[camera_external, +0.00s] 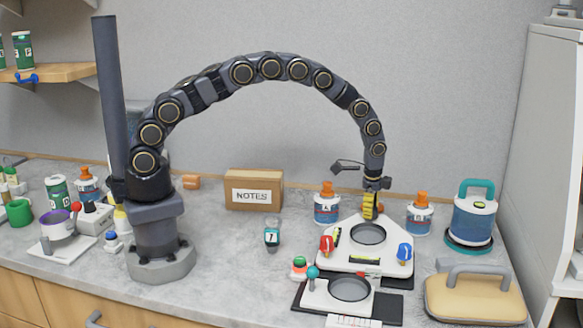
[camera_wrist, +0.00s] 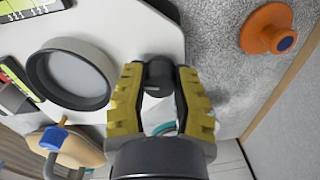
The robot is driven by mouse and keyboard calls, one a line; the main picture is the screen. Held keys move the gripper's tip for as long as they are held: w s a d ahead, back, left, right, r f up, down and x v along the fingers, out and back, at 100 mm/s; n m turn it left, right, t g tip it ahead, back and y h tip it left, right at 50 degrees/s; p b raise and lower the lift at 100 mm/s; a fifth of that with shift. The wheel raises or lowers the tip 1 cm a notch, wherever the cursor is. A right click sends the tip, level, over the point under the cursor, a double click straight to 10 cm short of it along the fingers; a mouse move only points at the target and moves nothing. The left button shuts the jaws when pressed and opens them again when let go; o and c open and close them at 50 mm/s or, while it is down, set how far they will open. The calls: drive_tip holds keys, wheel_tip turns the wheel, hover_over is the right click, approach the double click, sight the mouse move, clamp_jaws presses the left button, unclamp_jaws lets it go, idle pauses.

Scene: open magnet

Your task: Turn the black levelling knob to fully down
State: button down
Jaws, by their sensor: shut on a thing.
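My gripper (camera_external: 370,207) reaches down from above to the back edge of the white levelling platform (camera_external: 345,250). In the wrist view the yellow-padded fingers of my gripper (camera_wrist: 160,90) are closed on the black knob (camera_wrist: 158,72), one on each side. The knob is at the edge of the white platform (camera_wrist: 125,35). In the external view the knob is hidden behind the fingers. The platform also carries a red knob (camera_external: 326,243), a blue knob (camera_external: 404,251) and a dark round ring (camera_external: 368,234). How far the black knob is turned cannot be read.
Orange-capped bottles stand behind the platform, one left (camera_external: 326,208) and one right (camera_external: 419,217). A teal-handled container (camera_external: 473,220) and a beige case with a grey handle (camera_external: 475,300) are at the right. A cardboard box (camera_external: 253,190) stands behind.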

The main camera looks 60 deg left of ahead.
drive_tip(key=shift+a, duration=0.15)
idle(0.4)
drive_tip(key=c, duration=0.7)
unclamp_jaws()
wheel_tip(320, 180, up, 12)
drive_tip(key=shift+s+d, duration=0.4)
drive_tip(key=shift+r, duration=0.1)
